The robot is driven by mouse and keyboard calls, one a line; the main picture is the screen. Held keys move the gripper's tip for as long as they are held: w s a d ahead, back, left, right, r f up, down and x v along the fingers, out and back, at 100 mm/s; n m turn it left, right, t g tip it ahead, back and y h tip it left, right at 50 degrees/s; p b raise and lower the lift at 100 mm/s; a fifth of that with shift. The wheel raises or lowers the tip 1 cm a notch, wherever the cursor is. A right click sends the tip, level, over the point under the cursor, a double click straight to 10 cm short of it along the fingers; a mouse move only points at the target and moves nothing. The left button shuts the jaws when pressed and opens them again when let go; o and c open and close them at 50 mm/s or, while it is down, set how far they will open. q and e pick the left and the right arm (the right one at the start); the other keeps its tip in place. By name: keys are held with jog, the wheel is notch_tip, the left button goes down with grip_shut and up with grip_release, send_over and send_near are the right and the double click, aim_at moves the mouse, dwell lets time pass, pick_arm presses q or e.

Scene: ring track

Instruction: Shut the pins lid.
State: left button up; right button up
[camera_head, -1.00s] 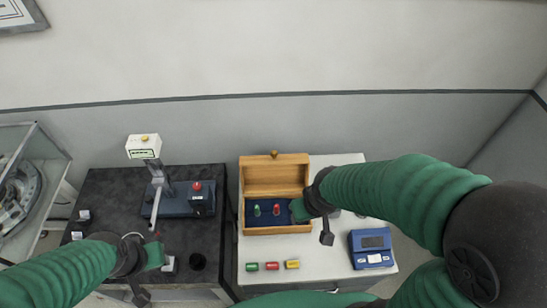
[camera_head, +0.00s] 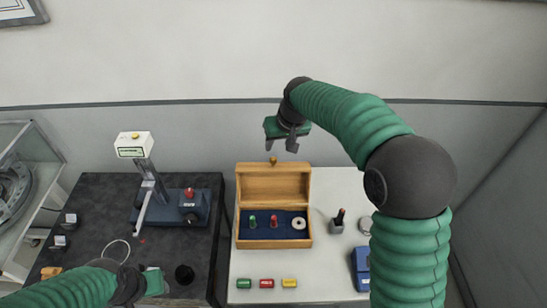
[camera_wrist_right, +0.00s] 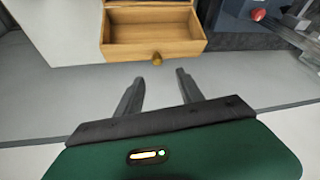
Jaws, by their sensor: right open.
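The wooden pins box (camera_head: 240,240) sits on the white table with its lid (camera_head: 273,184) standing open at the back. A small knob (camera_head: 273,160) is on the lid's top edge. Inside, on blue lining, are a green pin (camera_head: 252,221), a red pin (camera_head: 274,221) and a white ring (camera_head: 299,223). My right gripper (camera_head: 287,147) is open and empty, near the lid's top edge in the head view. In the right wrist view its fingers (camera_wrist_right: 160,79) point toward the knob (camera_wrist_right: 155,58), apart from it. My left gripper (camera_head: 153,282) is over the dark table; its fingers are unclear.
Green (camera_head: 243,283), red (camera_head: 266,283) and yellow (camera_head: 289,282) pieces lie in front of the box. Right of it are a small holder (camera_head: 337,225) and a blue device (camera_head: 361,269), partly hidden by my arm. A stand (camera_head: 175,208) is on the dark table (camera_head: 105,190).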

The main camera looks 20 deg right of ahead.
send_near(273, 159)
jog(key=shift+w+a+f+p, duration=0.2)
jog(key=shift+w+f, duration=0.05)
jog(key=shift+f, duration=0.15)
jog(key=shift+w+a+f+p, duration=0.2)
jog(key=shift+w+a+f, duration=0.05)
jog(key=shift+f, duration=0.15)
jog(key=x, duration=0.2)
jog(key=d+p+x, duration=0.1)
jog(key=x, duration=0.4)
jog(key=shift+d+f, duration=0.1)
jog(key=shift+d, duration=0.25)
jog(key=shift+a, duration=0.45)
jog(key=shift+c, duration=0.3)
jog(key=shift+a, duration=0.1)
jog(key=shift+c, duration=1.1)
jog(key=c, duration=0.5)
grip_shut()
jog(key=shift+d, duration=0.35)
pick_arm(q)
jog(key=shift+w+d+r, duration=0.1)
jog(key=shift+d+r, duration=0.05)
jog(key=shift+r, duration=0.45)
jog(key=shift+d+r, duration=0.15)
jog(key=shift+r, duration=0.45)
jog(key=shift+a, duration=0.2)
pick_arm(e)
jog(key=shift+a, duration=0.2)
